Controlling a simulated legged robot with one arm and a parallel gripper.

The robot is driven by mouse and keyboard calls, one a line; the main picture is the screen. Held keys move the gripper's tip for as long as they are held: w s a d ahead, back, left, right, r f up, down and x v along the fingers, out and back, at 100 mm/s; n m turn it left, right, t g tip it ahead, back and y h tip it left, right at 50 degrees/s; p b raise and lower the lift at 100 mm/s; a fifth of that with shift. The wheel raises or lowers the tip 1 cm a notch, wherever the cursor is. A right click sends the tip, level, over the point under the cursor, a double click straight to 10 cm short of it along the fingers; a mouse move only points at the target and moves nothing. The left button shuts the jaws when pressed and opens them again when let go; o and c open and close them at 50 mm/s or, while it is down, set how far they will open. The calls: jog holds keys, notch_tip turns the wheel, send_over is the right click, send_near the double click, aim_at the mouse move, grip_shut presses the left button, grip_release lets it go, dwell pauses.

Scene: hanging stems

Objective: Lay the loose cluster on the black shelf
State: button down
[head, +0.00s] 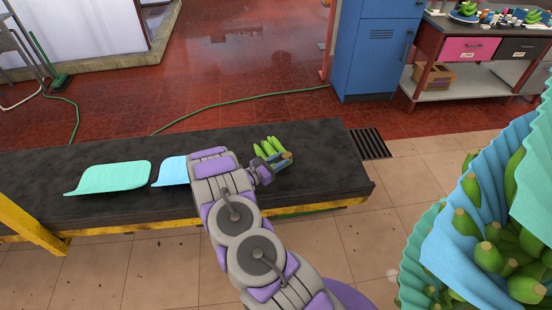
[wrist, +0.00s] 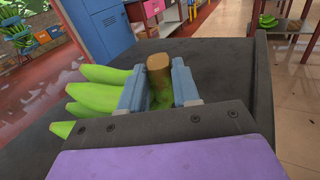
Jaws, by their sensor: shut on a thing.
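A loose cluster of green bananas (head: 268,146) is at my gripper (head: 268,166), over the right part of the black shelf (head: 325,165). In the wrist view, my gripper (wrist: 160,88) is shut on the brown cut stem of the cluster, one finger on each side. The green fingers of the cluster (wrist: 95,92) spread to the left of it. The black shelf (wrist: 225,75) is below and behind. Whether the cluster touches the shelf cannot be told. The underside of the cluster is hidden by my gripper.
A green pad (head: 110,177) and a blue pad (head: 172,171) lie on the shelf, left of my arm. Hanging banana bunches with blue and green sheets (head: 490,220) are at the right. A blue cabinet (head: 372,50) and a workbench (head: 470,45) stand behind. The shelf's right end is bare.

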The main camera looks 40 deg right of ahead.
jog(key=shift+w, duration=0.1)
jog(key=shift+a, duration=0.7)
jog(key=c, duration=1.1)
grip_release()
jog(key=shift+d+f, duration=0.2)
jog(key=shift+d, duration=0.3)
jog(key=shift+o, duration=1.8)
jog(key=shift+a+r, duration=0.2)
jog(key=shift+a, duration=0.85)
jog(key=shift+d, duration=0.1)
